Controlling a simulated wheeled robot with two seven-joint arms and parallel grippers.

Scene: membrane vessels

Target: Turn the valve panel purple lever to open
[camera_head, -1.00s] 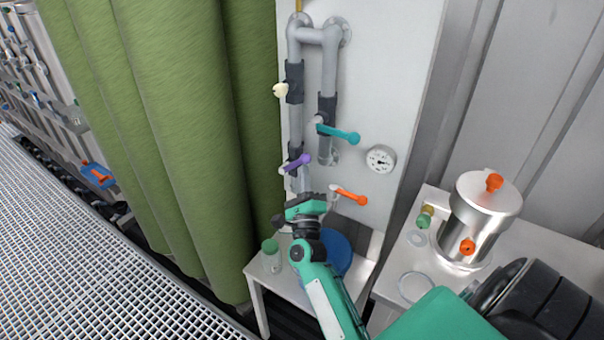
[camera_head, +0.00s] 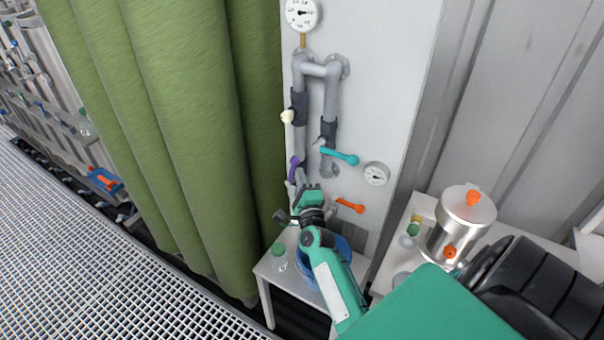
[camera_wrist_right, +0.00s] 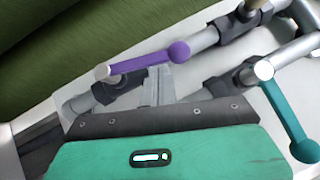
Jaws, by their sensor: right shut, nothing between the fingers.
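The purple lever (camera_head: 294,168) is on the lower left pipe of the white valve panel (camera_head: 385,95). It stands nearly upright in the head view. In the right wrist view the purple lever (camera_wrist_right: 145,62) runs from its pale hub to a round knob, roughly along the grey pipe. My right gripper (camera_head: 301,180) is just right of and below the lever. Its fingers (camera_wrist_right: 160,82) are shut with nothing between them, close beside the lever's underside; I cannot tell if they touch it. My left gripper is not in view.
A teal lever (camera_head: 340,156) and an orange lever (camera_head: 350,205) are to the right on the panel, near a gauge (camera_head: 376,174). A green curtain (camera_head: 200,120) hangs at left. Below are a blue round container (camera_head: 340,243), a capped jar (camera_head: 280,255) and a steel vessel (camera_head: 462,222).

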